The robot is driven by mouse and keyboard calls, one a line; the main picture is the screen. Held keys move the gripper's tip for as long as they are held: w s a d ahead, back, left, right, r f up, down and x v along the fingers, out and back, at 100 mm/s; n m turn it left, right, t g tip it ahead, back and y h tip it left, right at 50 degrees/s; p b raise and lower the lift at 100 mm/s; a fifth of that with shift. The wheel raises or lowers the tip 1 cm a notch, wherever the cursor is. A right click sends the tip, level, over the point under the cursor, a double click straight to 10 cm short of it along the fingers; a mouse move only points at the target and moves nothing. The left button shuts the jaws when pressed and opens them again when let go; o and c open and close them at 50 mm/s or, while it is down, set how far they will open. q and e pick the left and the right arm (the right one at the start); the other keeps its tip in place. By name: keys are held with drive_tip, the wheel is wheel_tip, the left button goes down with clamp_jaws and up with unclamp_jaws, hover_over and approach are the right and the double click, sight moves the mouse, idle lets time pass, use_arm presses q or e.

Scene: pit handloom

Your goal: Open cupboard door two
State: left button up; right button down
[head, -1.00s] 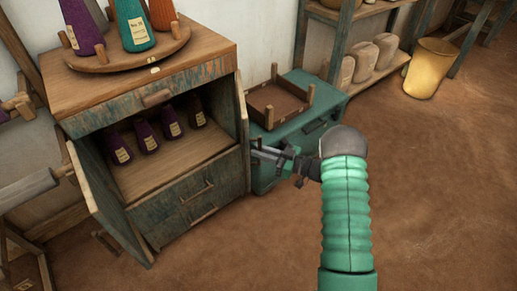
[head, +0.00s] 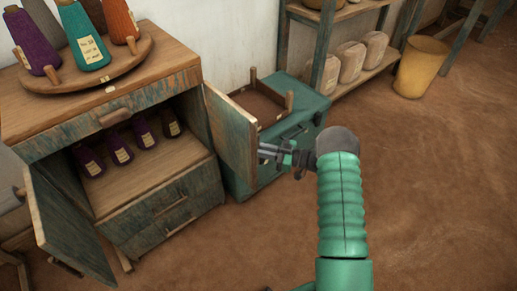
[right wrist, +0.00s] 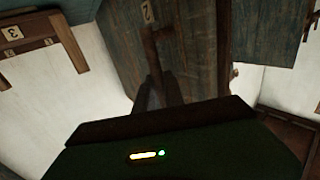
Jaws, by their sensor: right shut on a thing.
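The wooden cupboard (head: 160,215) stands at the left in the head view, its upper compartment uncovered. Door two (head: 230,130) is hinged at the cupboard's right side and swung well outward, its inner face toward me. In the right wrist view, door two (right wrist: 190,60) bears a "2" plate above a wooden handle (right wrist: 150,45). My right gripper (head: 266,153) is at the door's free edge, shut on the handle; its fingers (right wrist: 158,92) are dark, and their exact contact is hard to see. My left gripper is out of view.
The cupboard's left door (head: 65,225) also stands open. Purple yarn cones (head: 122,150) sit inside; more cones stand on a round wooden stand (head: 125,65) on top. A teal cabinet (head: 300,110) with a wooden tray is behind door two. The floor (head: 430,200) at right is clear.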

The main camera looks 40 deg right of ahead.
idle(0.3)
drive_tip(key=c, duration=1.4)
unclamp_jaws()
drive_tip(key=shift+c, duration=0.2)
drive_tip(key=shift+d, duration=0.1)
drive_tip(key=p+v, duration=0.3)
drive_tip(key=v, duration=1.3)
drive_tip(key=shift+s+p, duration=0.3)
drive_tip(key=shift+s, duration=0.05)
drive_tip(key=shift+d, duration=0.2)
